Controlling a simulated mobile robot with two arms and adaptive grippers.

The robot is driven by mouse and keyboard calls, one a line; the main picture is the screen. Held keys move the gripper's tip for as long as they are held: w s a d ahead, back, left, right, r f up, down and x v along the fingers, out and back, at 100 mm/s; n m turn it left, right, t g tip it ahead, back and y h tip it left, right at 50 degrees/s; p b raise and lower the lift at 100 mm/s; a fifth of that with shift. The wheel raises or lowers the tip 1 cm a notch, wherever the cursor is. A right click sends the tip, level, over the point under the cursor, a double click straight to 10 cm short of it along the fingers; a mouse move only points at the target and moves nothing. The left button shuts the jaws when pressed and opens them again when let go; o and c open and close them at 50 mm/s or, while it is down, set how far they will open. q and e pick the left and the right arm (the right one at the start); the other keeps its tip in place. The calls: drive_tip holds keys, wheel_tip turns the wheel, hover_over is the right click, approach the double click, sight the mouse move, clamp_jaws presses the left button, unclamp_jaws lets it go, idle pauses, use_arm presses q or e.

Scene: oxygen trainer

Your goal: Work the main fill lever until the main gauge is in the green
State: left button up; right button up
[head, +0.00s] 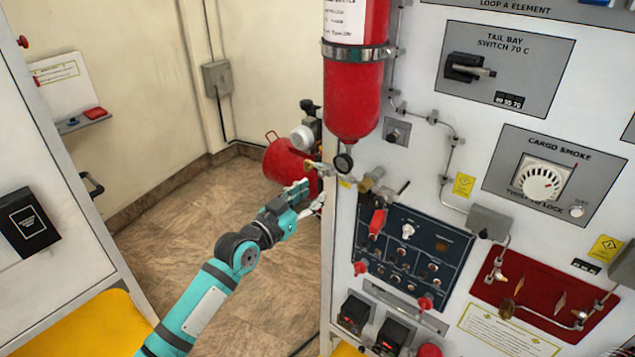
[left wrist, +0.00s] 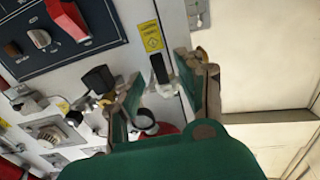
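My left gripper (head: 308,196) is at the left edge of the white panel, below a brass fitting with a lever (head: 314,167). In the left wrist view the gripper (left wrist: 166,82) is open. A black handle on a pale base (left wrist: 159,68) shows between its fingers; I cannot tell whether they touch it, or whether it is the main fill lever. A small round black gauge (head: 343,162) hangs below the red cylinder (head: 356,95). Its face is too small to read, and I cannot tell whether it is the main gauge. My right gripper is not in view.
A dark blue panel (head: 440,246) with knobs and a red handle (head: 376,223) is right of the gripper. A red tank (head: 285,160) stands on the floor behind it. A white cabinet (head: 60,150) stands at left, with open floor (head: 180,215) between.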

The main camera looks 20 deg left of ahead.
sight(319, 188)
use_arm(q)
drive_tip(key=shift+x, duration=1.5)
clamp_jaws()
